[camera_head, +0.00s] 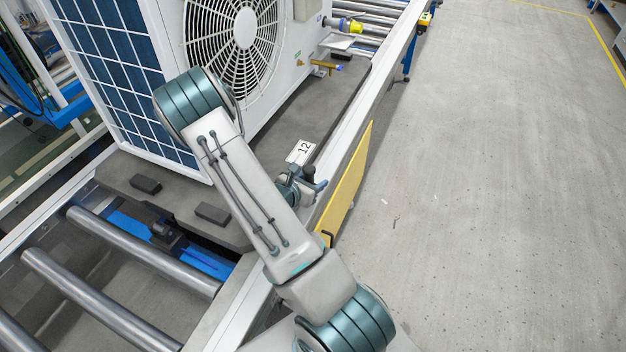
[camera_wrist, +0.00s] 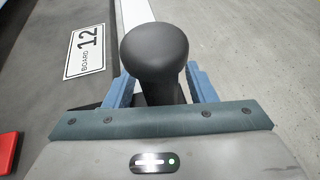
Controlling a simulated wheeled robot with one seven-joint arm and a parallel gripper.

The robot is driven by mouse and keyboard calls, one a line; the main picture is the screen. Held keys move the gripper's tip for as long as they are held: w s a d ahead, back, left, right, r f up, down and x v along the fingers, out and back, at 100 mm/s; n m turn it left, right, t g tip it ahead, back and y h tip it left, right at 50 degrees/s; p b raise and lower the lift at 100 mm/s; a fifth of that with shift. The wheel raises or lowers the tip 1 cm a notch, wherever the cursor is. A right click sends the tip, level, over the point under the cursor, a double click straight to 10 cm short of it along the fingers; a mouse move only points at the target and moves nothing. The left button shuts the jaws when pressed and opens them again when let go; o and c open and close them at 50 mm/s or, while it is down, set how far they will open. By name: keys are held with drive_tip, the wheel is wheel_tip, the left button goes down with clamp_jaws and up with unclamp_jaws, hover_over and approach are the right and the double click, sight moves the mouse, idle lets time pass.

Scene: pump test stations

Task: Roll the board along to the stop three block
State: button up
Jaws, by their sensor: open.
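The dark grey board (camera_head: 335,107) lies on the roller conveyor under a large white fan unit (camera_head: 285,45). Its white label reads 12 (camera_head: 301,152), and the wrist view shows the label as "BOARD 12" (camera_wrist: 85,51). A black round-topped knob (camera_wrist: 154,55) stands upright near the board's right edge. My gripper (camera_wrist: 160,88) is open, with one blue finger on each side of the knob's stem; whether they touch it is hidden. In the head view my gripper (camera_head: 301,184) is small and partly covered by my arm. I cannot make out a block marked stop three.
Bare steel rollers (camera_head: 90,300) lie in front of the board. A black device (camera_head: 166,234) sits on a blue strip at the board's near edge. A yellow panel (camera_head: 346,185) hangs along the conveyor's right side. The floor (camera_head: 490,180) to the right is clear.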

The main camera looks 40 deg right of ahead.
drive_tip(key=shift+c, duration=0.2)
clamp_jaws()
idle(1.1)
drive_tip(key=shift+a, duration=0.1)
